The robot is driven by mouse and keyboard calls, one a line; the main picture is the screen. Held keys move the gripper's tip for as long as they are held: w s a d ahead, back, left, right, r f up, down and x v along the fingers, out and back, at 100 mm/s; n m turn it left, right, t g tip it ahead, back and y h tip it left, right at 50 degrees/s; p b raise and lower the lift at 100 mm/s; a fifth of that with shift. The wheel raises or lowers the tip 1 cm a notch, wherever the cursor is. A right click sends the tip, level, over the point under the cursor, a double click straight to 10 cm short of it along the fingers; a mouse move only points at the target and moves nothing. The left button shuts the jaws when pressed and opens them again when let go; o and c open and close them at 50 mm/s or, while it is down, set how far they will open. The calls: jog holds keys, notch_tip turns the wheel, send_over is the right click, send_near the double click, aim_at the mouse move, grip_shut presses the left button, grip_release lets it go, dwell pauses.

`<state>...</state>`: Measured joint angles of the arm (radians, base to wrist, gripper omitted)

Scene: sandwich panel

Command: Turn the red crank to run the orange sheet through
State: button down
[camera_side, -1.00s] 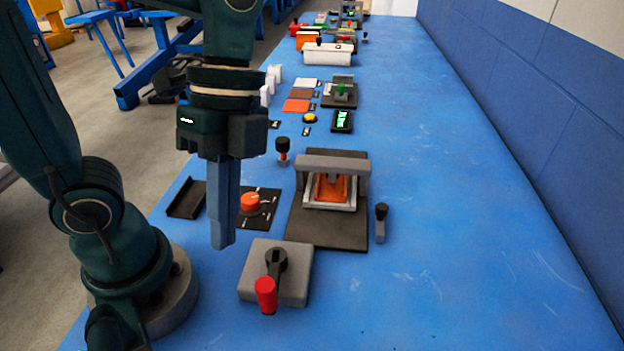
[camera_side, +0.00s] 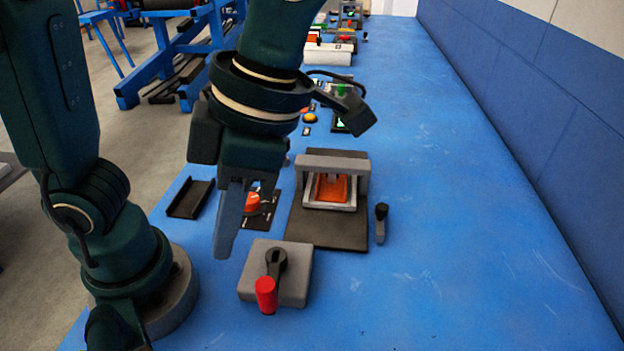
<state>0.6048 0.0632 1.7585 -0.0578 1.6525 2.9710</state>
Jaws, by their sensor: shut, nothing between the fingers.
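The red crank handle (camera_side: 266,295) stands at the end of a dark arm on a grey square base (camera_side: 294,285), its arm pointing toward the front of the picture. The orange sheet (camera_side: 331,188) lies in a pale frame under the grey bridge of a press-like unit (camera_side: 328,233) on a dark plate. My gripper (camera_side: 224,250) is shut and empty. Its tips are up and to the left of the red handle, apart from it. My gripper hides part of the dial panel behind it.
An orange dial (camera_side: 252,202) on a black panel and a dark open tray (camera_side: 190,199) are behind the gripper. A small black-topped lever (camera_side: 381,222) stands right of the press-like unit. The blue table (camera_side: 460,260) is clear on the right.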

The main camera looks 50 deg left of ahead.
aim_at(258, 289)
jog(key=x, duration=0.9)
jog(key=shift+w+d+f, duration=0.1)
jog(key=shift+w+d, duration=0.15)
jog(key=shift+w, duration=0.3)
jog(key=shift+w+d+f, duration=0.15)
jog(key=shift+w+d, duration=0.1)
jog(key=shift+w, duration=0.3)
jog(key=shift+w+d+f, duration=0.1)
jog(key=shift+w+d, duration=0.15)
jog(key=shift+w, duration=0.3)
jog(key=shift+n, duration=0.3)
jog(key=n, duration=0.1)
jog(key=n+h, duration=0.1)
jog(key=shift+w+d+n, duration=0.3)
jog(key=shift+w+d, duration=0.1)
jog(key=w+n+t+h, duration=0.1)
jog(key=w+n+h, duration=0.3)
jog(key=w+n, duration=0.6)
jog(key=shift+w+d+n+t, duration=0.35)
jog(key=shift+d+n, duration=0.1)
jog(key=shift+n, duration=1.65)
